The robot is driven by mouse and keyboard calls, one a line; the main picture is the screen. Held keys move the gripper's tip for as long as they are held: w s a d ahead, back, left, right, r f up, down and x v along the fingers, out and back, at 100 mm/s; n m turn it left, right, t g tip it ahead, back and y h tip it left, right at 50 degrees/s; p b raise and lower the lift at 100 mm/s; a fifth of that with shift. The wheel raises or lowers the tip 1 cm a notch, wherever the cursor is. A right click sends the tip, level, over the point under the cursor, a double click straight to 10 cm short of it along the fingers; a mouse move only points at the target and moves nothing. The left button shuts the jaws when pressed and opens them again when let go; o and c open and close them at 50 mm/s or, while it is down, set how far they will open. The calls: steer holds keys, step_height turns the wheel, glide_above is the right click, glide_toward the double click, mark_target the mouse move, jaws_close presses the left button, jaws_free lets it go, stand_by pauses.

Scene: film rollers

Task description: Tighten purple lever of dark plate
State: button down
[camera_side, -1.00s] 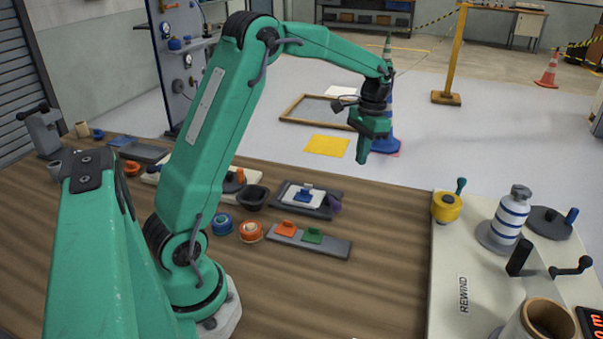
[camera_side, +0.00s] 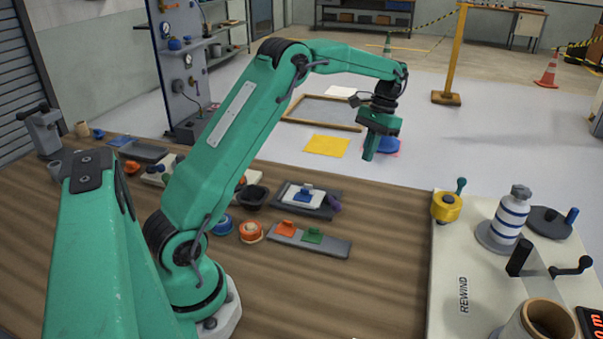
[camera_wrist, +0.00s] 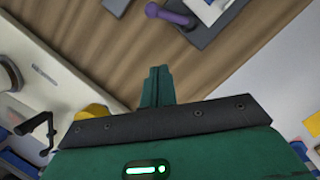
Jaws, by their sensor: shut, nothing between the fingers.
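The dark plate (camera_side: 323,212) lies on the wooden bench, with a white piece and a blue part on top. Its purple lever (camera_side: 335,204) sticks out at the right side. My gripper (camera_side: 368,157) is shut and empty. It is in the air, up and to the right of the plate in the side view, apart from the lever. In the wrist view its closed fingers (camera_wrist: 157,75) point toward the bench, below the lever.
A grey strip (camera_side: 330,246) with an orange clip (camera_side: 287,229) and a green clip (camera_side: 312,235) lies in front of the plate. A black bowl (camera_side: 252,197) stands to its left. The rewind panel (camera_side: 450,285) with a yellow knob (camera_side: 446,208) is at right. Bench between is bare.

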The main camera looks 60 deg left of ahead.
mark_target(333, 202)
steer(key=shift+w+a+f+n+g+h, duration=0.1)
steer(key=shift+w+a+f+n+g, duration=0.15)
steer(key=shift+f, duration=0.25)
steer(key=shift+w+a+f+n+g+h, duration=0.1)
steer(key=shift+w+f+n+g, duration=0.25)
steer(key=shift+f, duration=0.2)
steer(key=shift+w+a+f+n+g+h, duration=0.1)
steer(key=shift+w+a+f+n+g, duration=0.15)
steer(key=shift+f, duration=0.25)
steer(key=shift+s+d+f, duration=0.1)
steer(key=shift+f, duration=0.05)
steer(key=x, duration=0.9)
steer(key=shift+s+f, duration=0.1)
steer(key=shift+f, duration=0.15)
steer(key=shift+s+d+r, duration=0.15)
steer(key=shift+s+d, duration=0.05)
steer(key=shift+s, duration=0.75)
steer(key=shift+s+d+r, duration=0.15)
steer(key=shift+s+d, duration=0.1)
steer(key=shift+s, duration=0.7)
steer(key=shift+s+d+r+m, duration=0.15)
steer(key=shift+s+m, duration=0.3)
steer(key=shift+s, duration=0.25)
